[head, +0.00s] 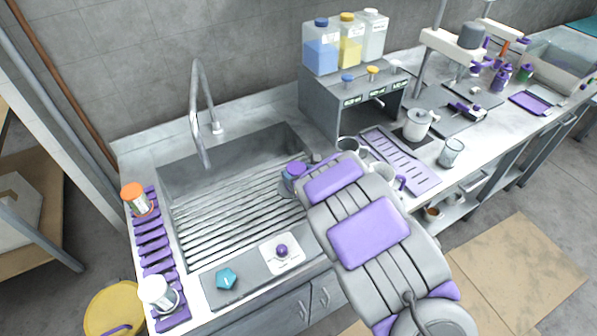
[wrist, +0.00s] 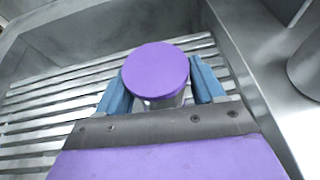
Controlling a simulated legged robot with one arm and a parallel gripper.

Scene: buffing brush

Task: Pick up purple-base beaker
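The purple-base beaker stands upside down in the sink, its round purple base (wrist: 156,72) facing up and a little clear glass showing below it in the wrist view. In the head view the purple base (head: 296,169) shows at the right side of the sink, beside the end of my arm. My gripper (wrist: 160,88) has its two blue fingers on either side of the beaker, spread apart, with small gaps beside the glass near the palm. The base hides part of the fingertips, so any contact farther down is hidden.
The steel sink (head: 180,178) has a ribbed floor and raised walls. A tall faucet (head: 197,110) stands behind it. Purple racks flank it, the left one (head: 152,240) holding bottles and the right one (head: 410,165) near a glass beaker (head: 451,152). A dispenser (head: 350,95) stands behind.

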